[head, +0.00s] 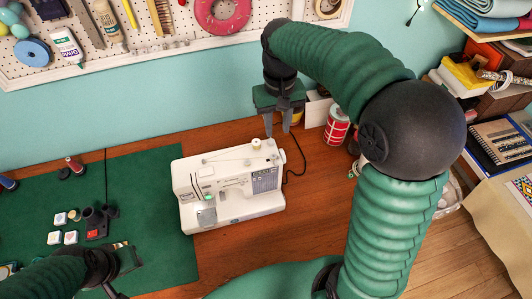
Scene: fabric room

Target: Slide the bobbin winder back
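The white sewing machine (228,190) stands on the wooden table, right of the green mat. The bobbin winder shows as a small pale knob (256,144) at the top right of the machine; its exact position is too small to tell. My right gripper (278,131) points down just behind and right of this knob in the picture. Its two fingers are apart with nothing seen between them. Whether it touches the machine is not clear. My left gripper (130,268) is low at the left, over the green mat, partly cut off by the frame; its fingers are hard to make out.
On the green mat (150,180) lie small white tiles, a dark holder and thread spools. A red can (337,125) stands right of my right gripper. A black cord runs behind the machine. Pegboard tools hang above. Bare table lies right of the machine.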

